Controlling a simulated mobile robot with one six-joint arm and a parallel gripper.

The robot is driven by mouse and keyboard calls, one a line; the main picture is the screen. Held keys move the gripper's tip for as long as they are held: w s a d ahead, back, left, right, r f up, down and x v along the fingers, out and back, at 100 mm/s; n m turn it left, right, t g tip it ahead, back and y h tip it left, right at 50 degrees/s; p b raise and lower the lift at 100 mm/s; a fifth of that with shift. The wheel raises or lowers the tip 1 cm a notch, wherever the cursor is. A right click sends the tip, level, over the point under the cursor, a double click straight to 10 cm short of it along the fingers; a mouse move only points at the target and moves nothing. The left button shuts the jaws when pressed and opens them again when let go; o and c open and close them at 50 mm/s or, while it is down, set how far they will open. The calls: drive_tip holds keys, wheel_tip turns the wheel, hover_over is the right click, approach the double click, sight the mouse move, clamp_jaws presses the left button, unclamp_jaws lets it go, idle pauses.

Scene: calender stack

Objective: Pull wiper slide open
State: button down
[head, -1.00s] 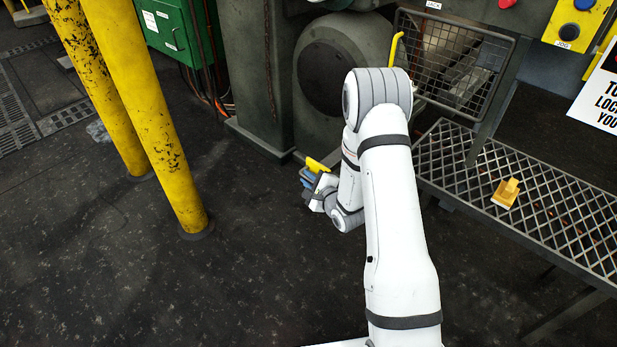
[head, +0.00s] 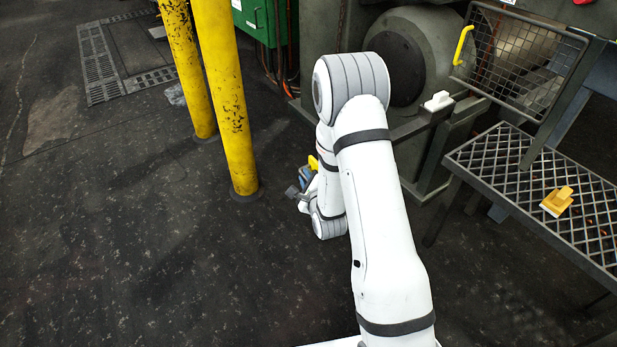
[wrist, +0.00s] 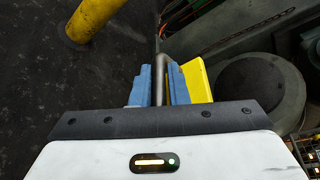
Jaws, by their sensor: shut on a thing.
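My gripper (head: 305,178) is low over the dark floor, left of the machine, and partly hidden by my white arm in the head view. In the wrist view its two blue fingers (wrist: 157,84) are closed around a thin grey bar (wrist: 159,65). The bar runs up and away from between the fingers. A yellow plate (wrist: 197,80) sits against the right finger, and its yellow edge also shows in the head view (head: 313,162). I cannot tell from these frames how the bar joins the wiper slide.
Yellow bollards (head: 228,95) stand left of my arm. The machine's round grey housing (head: 425,55), a white block (head: 438,101) and a mesh guard (head: 515,58) are at the upper right. A grating table (head: 500,170) holds a yellow scraper-like piece (head: 556,201). The floor at left is open.

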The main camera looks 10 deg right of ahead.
drive_tip(key=shift+a, duration=0.25)
drive_tip(key=c, duration=1.5)
unclamp_jaws()
drive_tip(key=shift+w+d+f, duration=0.1)
drive_tip(key=shift+d, duration=0.05)
drive_tip(key=shift+o, duration=0.2)
drive_tip(key=a+p+v, duration=0.1)
drive_tip(key=v, duration=0.7)
drive_tip(key=shift+d, duration=0.5)
